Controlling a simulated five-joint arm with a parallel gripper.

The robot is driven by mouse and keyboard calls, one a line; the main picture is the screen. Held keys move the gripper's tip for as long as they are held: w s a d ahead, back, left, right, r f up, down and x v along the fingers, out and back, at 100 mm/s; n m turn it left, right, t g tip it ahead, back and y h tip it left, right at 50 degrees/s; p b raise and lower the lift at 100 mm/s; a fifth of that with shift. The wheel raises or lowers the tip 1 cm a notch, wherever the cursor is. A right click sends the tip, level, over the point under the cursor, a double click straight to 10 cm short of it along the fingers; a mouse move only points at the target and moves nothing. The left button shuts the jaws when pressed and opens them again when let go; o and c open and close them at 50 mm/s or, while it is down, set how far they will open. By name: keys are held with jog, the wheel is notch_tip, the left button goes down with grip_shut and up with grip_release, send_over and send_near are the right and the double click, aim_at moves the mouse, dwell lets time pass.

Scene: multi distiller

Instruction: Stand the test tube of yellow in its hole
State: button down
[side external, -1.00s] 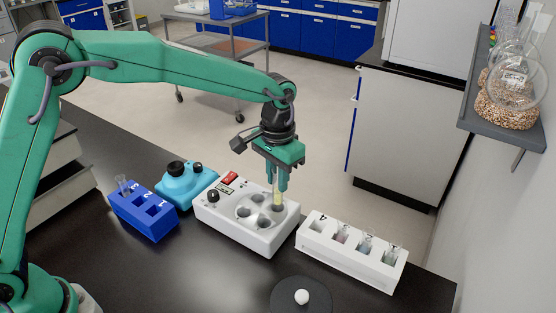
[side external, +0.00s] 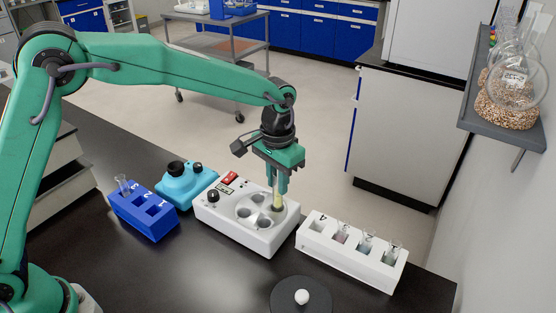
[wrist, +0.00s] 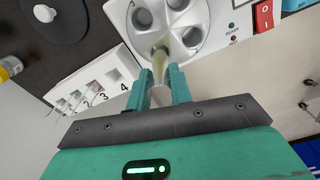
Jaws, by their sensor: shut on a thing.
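The test tube of yellow (side external: 277,199) is upright between the fingers of my gripper (side external: 277,188), which is shut on its upper part. Its lower end is at the rear right hole of the white device (side external: 218,220). I cannot tell how deep the tip is in that hole. In the wrist view the tube (wrist: 160,66) runs from my gripper (wrist: 160,85) toward one hole in the device's round grey plate (wrist: 185,12). The other visible holes in the plate look empty.
A white numbered rack (side external: 345,262) with several tubes stands at right. A blue rack (side external: 145,222) with a clear tube and a light-blue device (side external: 187,185) stand at left. A black disc with a white knob (side external: 301,297) is in front. The dark bench is clear at front left.

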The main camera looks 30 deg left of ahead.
jog(key=shift+f, duration=0.65)
jog(key=shift+f, duration=0.65)
jog(key=shift+f, duration=0.4)
jog(key=shift+f, duration=0.3)
jog(key=c, duration=1.2)
grip_release()
